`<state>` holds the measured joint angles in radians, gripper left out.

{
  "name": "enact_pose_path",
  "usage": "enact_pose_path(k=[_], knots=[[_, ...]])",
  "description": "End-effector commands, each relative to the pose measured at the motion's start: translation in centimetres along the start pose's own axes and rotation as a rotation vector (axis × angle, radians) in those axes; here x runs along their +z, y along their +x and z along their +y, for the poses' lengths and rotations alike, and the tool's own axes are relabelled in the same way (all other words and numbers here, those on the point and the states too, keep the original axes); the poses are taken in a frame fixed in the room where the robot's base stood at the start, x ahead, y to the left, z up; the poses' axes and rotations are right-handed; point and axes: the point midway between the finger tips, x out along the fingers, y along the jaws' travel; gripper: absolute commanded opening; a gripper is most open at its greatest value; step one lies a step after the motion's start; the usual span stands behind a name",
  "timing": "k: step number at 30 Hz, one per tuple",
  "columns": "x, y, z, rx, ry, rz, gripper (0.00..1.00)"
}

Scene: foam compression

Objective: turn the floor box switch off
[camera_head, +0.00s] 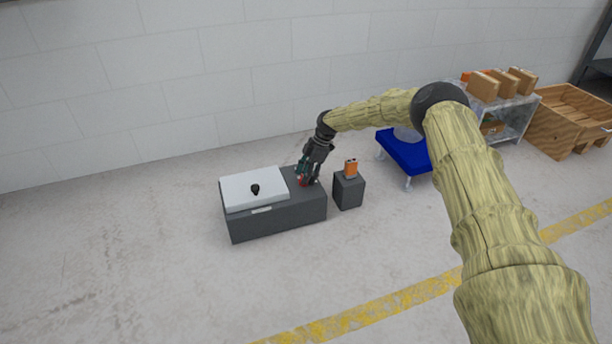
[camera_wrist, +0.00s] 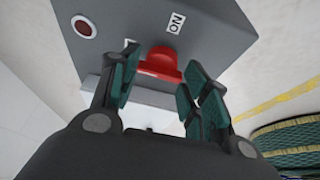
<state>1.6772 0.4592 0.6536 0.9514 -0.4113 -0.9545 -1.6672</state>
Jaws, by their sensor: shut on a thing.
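The floor box (camera_head: 285,214) is a low grey box near the wall, with a white panel (camera_head: 240,188) over its left part. My gripper (camera_head: 307,180) reaches down to the right part of its top. In the wrist view, my gripper (camera_wrist: 160,64) has its dark green fingers on both sides of the red switch (camera_wrist: 166,58) and is shut on it. An "ON" label (camera_wrist: 177,22) lies beside the switch. Another white label is mostly hidden behind the left finger. A round dark red lamp or button (camera_wrist: 84,27) with a pale ring sits near the box's corner.
A small grey block (camera_head: 349,191) with an orange device (camera_head: 350,168) stands close right of the floor box. Beyond are a blue seat (camera_head: 405,155), a shelf with cardboard boxes (camera_head: 483,87) and a wooden crate (camera_head: 568,118). The floor in front is clear.

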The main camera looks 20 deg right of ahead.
Motion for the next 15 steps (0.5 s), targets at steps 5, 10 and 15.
enact_pose_path(k=[5, 10, 15], knots=[[0.12, -0.01, 0.02, 0.0, -0.004, -0.002, 0.22], [0.11, 0.0, 0.01, 0.0, -0.003, -0.002, 0.22], [0.09, 0.0, 0.01, 0.0, -0.003, -0.001, 0.68]])
